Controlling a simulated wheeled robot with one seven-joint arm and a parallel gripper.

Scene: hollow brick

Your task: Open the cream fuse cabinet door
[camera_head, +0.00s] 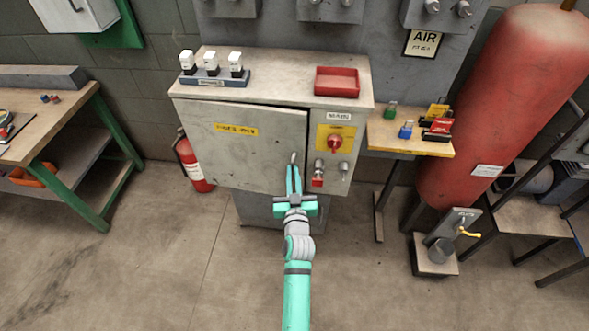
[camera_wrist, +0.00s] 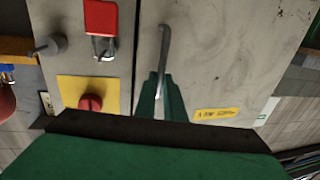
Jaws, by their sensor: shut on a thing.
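The cream fuse cabinet (camera_head: 355,85) stands against the wall in the head view. Its door (camera_head: 240,155) has a yellow label and appears slightly ajar, with a dark gap along its top and right edge. My gripper (camera_head: 294,172) is at the door's right side, shut on the upright metal door handle (camera_head: 293,157). In the wrist view the handle (camera_wrist: 164,45) runs down between my green fingertips (camera_wrist: 160,82). The door (camera_wrist: 220,60) fills the right of that view.
Right of the door is a fixed panel with a red rotary switch (camera_head: 335,141). A red tray (camera_head: 337,80) and a rack of fuses (camera_head: 212,75) sit on top. A fire extinguisher (camera_head: 193,163) stands left of the cabinet. The floor in front is clear.

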